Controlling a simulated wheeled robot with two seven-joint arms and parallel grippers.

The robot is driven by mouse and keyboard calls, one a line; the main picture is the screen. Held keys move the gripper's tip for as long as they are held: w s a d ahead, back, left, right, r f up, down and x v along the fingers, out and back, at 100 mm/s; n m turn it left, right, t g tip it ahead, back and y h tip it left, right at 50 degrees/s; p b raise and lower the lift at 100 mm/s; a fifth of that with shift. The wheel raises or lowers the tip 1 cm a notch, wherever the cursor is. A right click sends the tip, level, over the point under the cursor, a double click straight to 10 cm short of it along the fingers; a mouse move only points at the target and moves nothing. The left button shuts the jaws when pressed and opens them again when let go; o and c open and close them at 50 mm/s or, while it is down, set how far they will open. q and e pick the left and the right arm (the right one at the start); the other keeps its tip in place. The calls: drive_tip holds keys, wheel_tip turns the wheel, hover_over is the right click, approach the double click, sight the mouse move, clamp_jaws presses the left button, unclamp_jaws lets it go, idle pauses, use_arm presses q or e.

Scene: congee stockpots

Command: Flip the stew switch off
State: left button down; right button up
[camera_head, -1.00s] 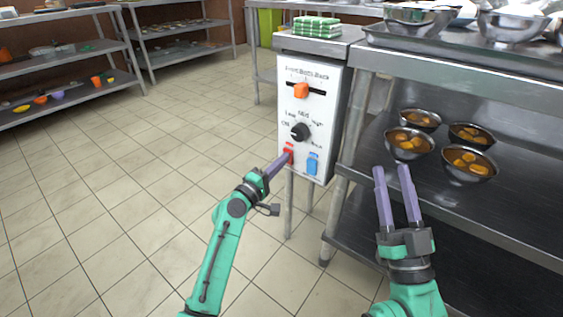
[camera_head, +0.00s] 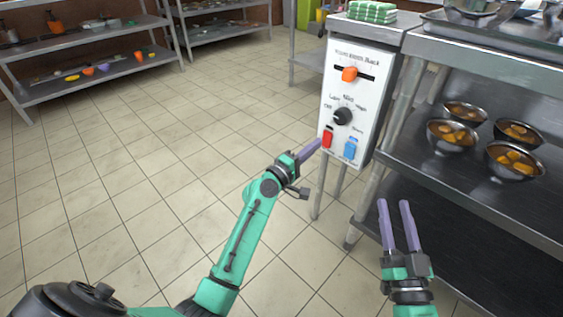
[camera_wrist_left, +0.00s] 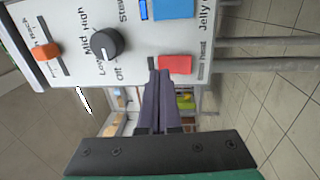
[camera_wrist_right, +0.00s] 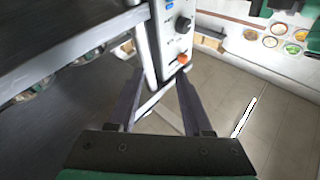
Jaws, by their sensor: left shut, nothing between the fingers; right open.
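The white control panel (camera_head: 340,101) has an orange slider (camera_head: 349,74), a black dial (camera_head: 343,116), a red switch (camera_head: 327,138) and a blue switch (camera_head: 350,150). My right gripper (camera_head: 392,203) is open and empty, in front of the steel shelf.
A steel table with a lower shelf (camera_head: 440,180) stands right of the panel and holds several bowls of food (camera_head: 452,135). Green-and-white packs (camera_head: 372,11) lie above the panel. Racks (camera_head: 95,70) stand at the back left. The tiled floor (camera_head: 130,170) is open.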

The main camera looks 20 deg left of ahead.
use_arm(q)
drive_tip(key=s+a+r+p, duration=0.1)
drive_tip(key=s+a+p, duration=0.1)
drive_tip(key=s, duration=0.7)
drive_tip(key=shift+s+a+r, duration=0.15)
drive_tip(key=shift+s+a, duration=0.2)
drive_tip(key=shift+a, duration=0.55)
use_arm(e)
drive_tip(key=s+a+f+g+h, duration=0.1)
drive_tip(key=s+f+g, duration=0.3)
drive_tip(key=f, duration=0.7)
drive_tip(key=s+f+m+g, duration=0.1)
drive_tip(key=s+f+g, duration=0.2)
drive_tip(key=s+f, duration=0.5)
wheel_tip(320, 180, down, 3)
drive_tip(key=shift+s+a+f+g+h, duration=0.1)
drive_tip(key=shift+s+a+g+h, duration=0.3)
